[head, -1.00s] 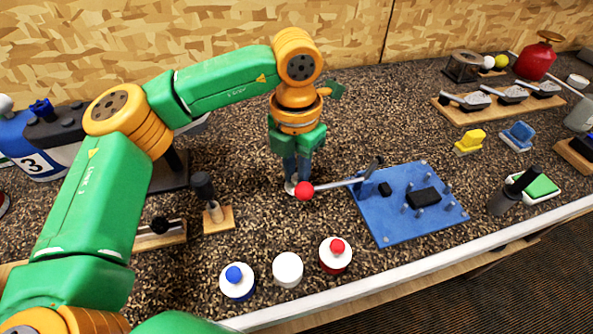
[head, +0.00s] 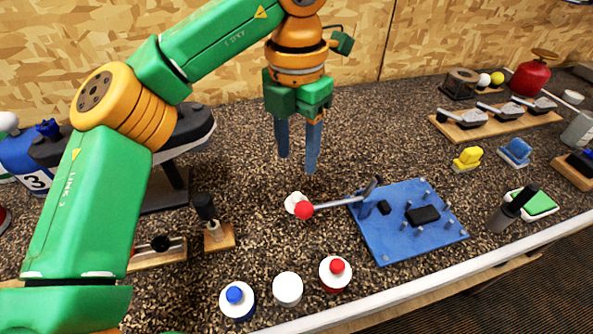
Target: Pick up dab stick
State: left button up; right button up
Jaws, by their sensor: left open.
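My left gripper (head: 297,162) is open and empty, its two blue-grey fingers pointing down, well above the table. Below its fingers is a small white round thing (head: 294,200), partly hidden behind the red knob (head: 304,210) of a lever. I cannot tell for sure which thing is the dab stick. A short stick with a black head (head: 203,206) stands slightly tilted in a wooden block (head: 219,238), left of the gripper. A black stick (head: 522,197) leans in a dark cup (head: 501,217) at the right. My right gripper is not in view.
The lever belongs to a blue fixture plate (head: 385,247) with pegs. A blue-capped bottle (head: 236,298), a white-topped one (head: 287,288) and a red-capped one (head: 336,272) stand near the front edge. Golf club heads lie on a wooden rack (head: 500,127).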

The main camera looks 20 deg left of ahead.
aim_at(511, 209)
jog(key=k, duration=1.5)
